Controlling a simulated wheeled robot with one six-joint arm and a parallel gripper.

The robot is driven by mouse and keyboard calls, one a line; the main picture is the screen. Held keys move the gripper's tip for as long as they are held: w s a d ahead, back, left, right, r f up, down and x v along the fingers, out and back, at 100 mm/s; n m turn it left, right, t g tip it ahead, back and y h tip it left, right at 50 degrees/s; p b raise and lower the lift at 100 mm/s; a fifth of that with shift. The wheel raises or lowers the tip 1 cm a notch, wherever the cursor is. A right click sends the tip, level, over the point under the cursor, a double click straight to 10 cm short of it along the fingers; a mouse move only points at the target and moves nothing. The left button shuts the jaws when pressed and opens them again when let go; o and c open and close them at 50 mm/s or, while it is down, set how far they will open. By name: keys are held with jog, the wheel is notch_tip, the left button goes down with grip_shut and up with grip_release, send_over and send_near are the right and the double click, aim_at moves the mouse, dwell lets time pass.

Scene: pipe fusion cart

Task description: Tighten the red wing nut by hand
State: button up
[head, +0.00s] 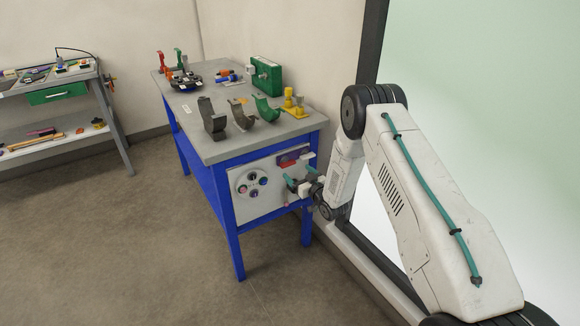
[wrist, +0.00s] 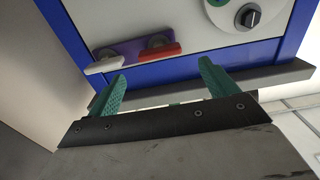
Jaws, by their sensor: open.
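The red wing nut (wrist: 158,51) is a long red bar at the right end of a purple plate (wrist: 128,47) in the wrist view. In the head view the purple plate (head: 289,159) is on the end panel of the blue-framed cart, partly hard to make out. My gripper (wrist: 160,88) has two teal fingers spread wide apart, with nothing between them. The red wing nut lies beyond the fingertips, apart from them, between the two fingers in the picture. In the head view my gripper (head: 300,187) is in front of the panel, just below the plate.
A white wing nut (wrist: 104,65) sits beside the red one on the same plate. A round dial plate with several knobs (head: 252,183) is on the panel to the left. The grey cart top (head: 230,148) holds clamps and tools. A wall and window frame stand close on the right.

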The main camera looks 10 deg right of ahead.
aim_at(289, 165)
jog(key=x, duration=0.6)
jog(key=shift+w+a, duration=0.1)
jog(key=shift+w, duration=0.2)
jog(key=c, duration=1)
